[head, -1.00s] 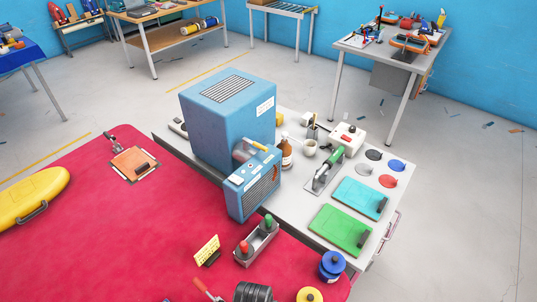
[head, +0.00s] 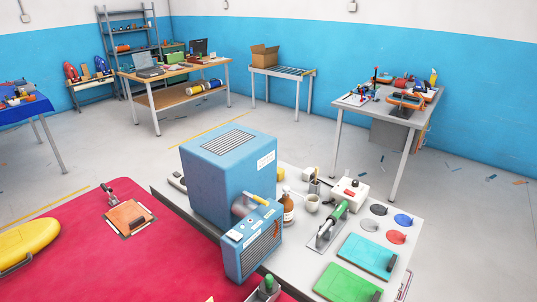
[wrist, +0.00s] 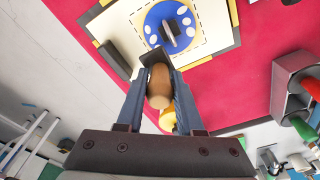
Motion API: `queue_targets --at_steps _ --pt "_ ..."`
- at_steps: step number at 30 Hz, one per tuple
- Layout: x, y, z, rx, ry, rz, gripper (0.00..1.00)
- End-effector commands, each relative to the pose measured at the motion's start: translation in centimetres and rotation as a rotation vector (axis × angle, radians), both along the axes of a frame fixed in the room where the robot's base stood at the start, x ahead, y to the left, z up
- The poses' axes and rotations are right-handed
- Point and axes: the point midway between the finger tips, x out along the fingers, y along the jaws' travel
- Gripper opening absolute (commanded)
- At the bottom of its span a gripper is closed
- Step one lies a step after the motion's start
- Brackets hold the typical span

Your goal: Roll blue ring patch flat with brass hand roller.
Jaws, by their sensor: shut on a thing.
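In the wrist view, my gripper (wrist: 160,70) is shut on a rounded brown wooden handle (wrist: 158,88), apparently the hand roller's. A dark plate-like part shows at the fingertips; the brass roller itself is not clearly visible. Beyond the fingertips, the blue ring patch (wrist: 157,22) lies on a cream panel (wrist: 204,38) with a dashed outline. The patch has white spots and a dark bar across its middle. I cannot tell whether the roller touches it. In the head view, neither my gripper nor this panel is in view.
The panel lies on a red surface (wrist: 256,50); a dark block (wrist: 115,60) is at its edge. A grey tray (wrist: 288,85) with red- and green-handled tools stands at right.

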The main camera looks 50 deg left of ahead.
Motion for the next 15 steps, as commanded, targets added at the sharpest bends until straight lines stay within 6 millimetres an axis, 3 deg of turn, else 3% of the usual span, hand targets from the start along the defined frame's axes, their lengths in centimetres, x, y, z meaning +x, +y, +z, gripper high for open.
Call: queue_targets --at_steps 15 --pt "0.06 0.02 -0.54 0.001 -0.001 0.000 0.00"
